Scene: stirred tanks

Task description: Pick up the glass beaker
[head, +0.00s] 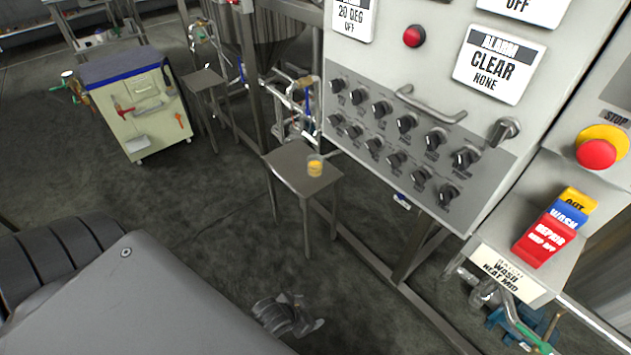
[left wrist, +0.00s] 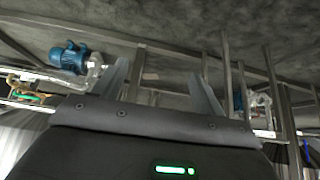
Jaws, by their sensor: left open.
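The glass beaker (head: 315,166) holds an orange-yellow liquid and stands upright on a small grey metal stool (head: 287,165) in the head view. My left gripper (head: 306,317) shows low in the head view, well below the stool in the picture and apart from the beaker. In the left wrist view the two fingers of my left gripper (left wrist: 164,84) are spread, with nothing between them. The beaker does not show in that view. My right gripper is not in view.
A control panel (head: 400,140) with knobs and a handle stands right of the stool. Another stool (head: 204,80) and a tool cart (head: 140,105) stand farther left. Pipes and a blue motor (left wrist: 69,57) show in the wrist view. The floor left of the stool is clear.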

